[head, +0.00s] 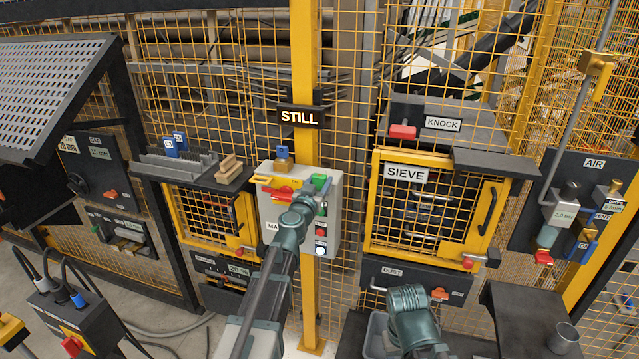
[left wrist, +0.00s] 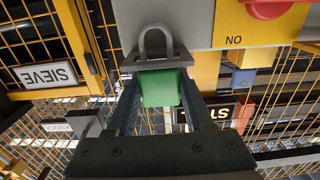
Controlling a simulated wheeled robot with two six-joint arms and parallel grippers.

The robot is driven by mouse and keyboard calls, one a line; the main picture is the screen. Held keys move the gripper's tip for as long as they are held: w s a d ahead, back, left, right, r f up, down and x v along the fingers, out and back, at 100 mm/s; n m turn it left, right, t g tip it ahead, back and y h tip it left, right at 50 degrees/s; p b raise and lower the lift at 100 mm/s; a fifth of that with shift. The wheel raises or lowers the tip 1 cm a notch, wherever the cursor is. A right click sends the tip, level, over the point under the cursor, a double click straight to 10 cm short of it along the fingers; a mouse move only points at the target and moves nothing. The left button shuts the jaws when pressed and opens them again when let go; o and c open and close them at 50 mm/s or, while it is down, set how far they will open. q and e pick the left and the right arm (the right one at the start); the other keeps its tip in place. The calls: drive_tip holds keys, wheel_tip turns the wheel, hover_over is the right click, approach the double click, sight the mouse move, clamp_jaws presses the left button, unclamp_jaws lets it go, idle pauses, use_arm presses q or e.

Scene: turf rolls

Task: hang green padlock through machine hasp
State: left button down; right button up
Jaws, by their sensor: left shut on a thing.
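My left gripper (head: 307,199) is in front of the upper part of the grey control box (head: 333,218). In the left wrist view, upside down against the head view, it (left wrist: 159,78) is shut on the green padlock (left wrist: 160,89). The padlock's body lies between the fingers, and its grey shackle (left wrist: 155,30) stands out past a dark grey bar, against the box face. The green padlock (head: 321,183) also shows at the box's upper right.
A red switch handle (head: 279,193) is on the box's yellow plate. A blue padlock (head: 281,153) stands on top. The STILL sign (head: 299,117) hangs above. The yellow-framed SIEVE door (head: 408,174) is to the right, and a dark shelf (head: 150,167) to the left.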

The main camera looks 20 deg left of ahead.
use_arm(q)
wheel_tip(320, 180, up, 10)
drive_tip(key=p, duration=0.9)
drive_tip(key=shift+f, duration=0.1)
use_arm(e)
wheel_tip(320, 180, up, 10)
drive_tip(key=shift+f, duration=0.1)
